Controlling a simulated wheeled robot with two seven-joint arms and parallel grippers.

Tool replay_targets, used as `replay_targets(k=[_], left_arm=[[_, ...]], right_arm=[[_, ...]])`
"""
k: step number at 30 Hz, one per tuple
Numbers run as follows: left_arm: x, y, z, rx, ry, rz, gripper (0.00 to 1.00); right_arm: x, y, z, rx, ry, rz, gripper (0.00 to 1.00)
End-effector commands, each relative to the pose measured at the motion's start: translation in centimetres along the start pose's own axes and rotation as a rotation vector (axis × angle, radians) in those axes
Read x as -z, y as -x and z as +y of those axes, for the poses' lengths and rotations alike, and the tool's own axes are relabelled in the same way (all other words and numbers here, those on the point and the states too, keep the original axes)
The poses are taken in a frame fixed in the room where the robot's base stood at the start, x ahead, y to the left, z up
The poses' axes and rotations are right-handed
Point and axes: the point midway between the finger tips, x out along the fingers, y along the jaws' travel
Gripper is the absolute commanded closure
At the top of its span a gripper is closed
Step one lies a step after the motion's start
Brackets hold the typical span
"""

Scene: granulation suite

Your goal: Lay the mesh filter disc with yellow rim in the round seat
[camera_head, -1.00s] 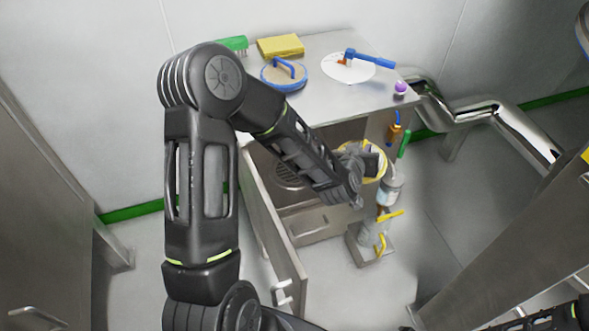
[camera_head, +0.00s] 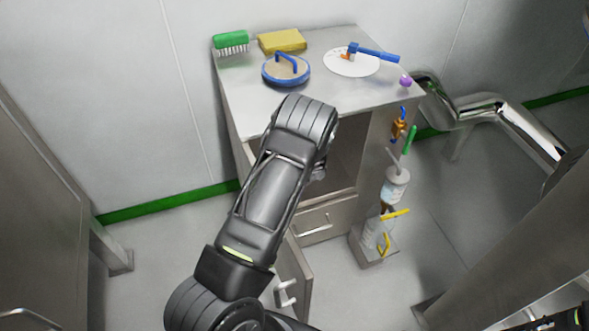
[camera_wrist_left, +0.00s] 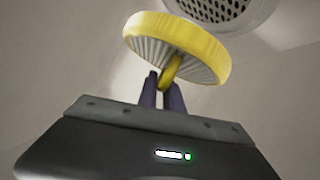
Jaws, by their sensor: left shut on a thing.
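The mesh filter disc with yellow rim (camera_wrist_left: 180,45) is held up in front of the left wrist camera, tilted, with its pale pleated face toward me. My left gripper (camera_wrist_left: 165,90) is shut on the yellow grip at its middle. A round seat with a perforated metal plate (camera_wrist_left: 212,6) and a pale ring shows at the top of the wrist view, beyond the disc and apart from it. In the head view my left arm reaches into the open cabinet (camera_head: 352,160) and hides the disc and the seat.
On the cabinet top are a green brush (camera_head: 231,42), a yellow sponge (camera_head: 282,41), a blue-rimmed disc with handle (camera_head: 286,72), a white disc (camera_head: 340,66) with a blue tool, and a purple knob (camera_head: 405,80). The open door (camera_head: 298,270) stands by my arm. Bottles hang at the right side.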

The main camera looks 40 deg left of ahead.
Motion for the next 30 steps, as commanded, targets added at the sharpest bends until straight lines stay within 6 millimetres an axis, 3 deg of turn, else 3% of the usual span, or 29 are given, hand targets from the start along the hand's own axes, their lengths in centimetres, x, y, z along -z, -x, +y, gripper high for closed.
replay_targets(k=[4,14,24,30], left_arm=[[0.8,-0.4,0.1,0.018,0.009,0.004,1.0],[0.7,-0.5,0.0,0.019,0.008,0.003,1.0],[-3.8,-2.7,-1.4,0.019,0.004,0.001,1.0],[-4.6,-3.2,-1.6,0.018,0.008,0.004,1.0]], right_arm=[[0.0,0.0,0.0,0.0,0.0,0.0,0.66],[0.0,0.0,0.0,0.0,0.0,0.0,0.66],[0.0,-0.5,0.2,0.0,0.0,0.0,0.66],[0.0,-0.6,0.2,0.0,0.0,0.0,0.66]])
